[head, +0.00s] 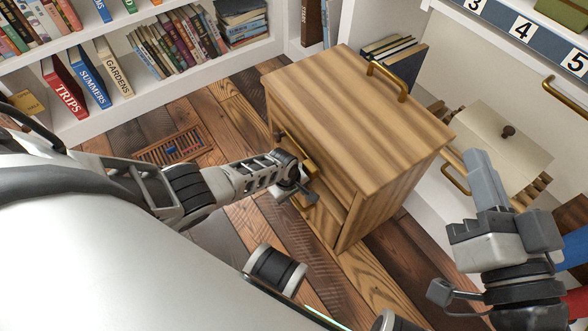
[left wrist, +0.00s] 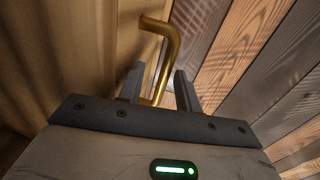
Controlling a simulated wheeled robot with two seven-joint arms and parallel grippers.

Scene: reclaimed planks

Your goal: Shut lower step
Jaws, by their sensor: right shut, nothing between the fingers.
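A wooden step cabinet (head: 350,120) stands on the plank floor, with a brass handle on its top. The lower step (head: 326,214) shows in its left-facing front, inside the frame. My left gripper partly hides it, and how far out it stands is hard to tell. A brass handle (head: 298,152) is on this front. My left gripper (head: 303,190) is at this front, low down. In the left wrist view a brass handle (left wrist: 163,65) passes between its two open fingers. My right gripper (head: 483,170) is shut and empty, to the right of the cabinet.
White bookshelves (head: 100,110) line the back left. Dark books (head: 395,60) stand behind the cabinet. A pale box with a dark knob (head: 495,130) is at the right. A floor grate (head: 175,147) lies left of the cabinet, where floor is clear.

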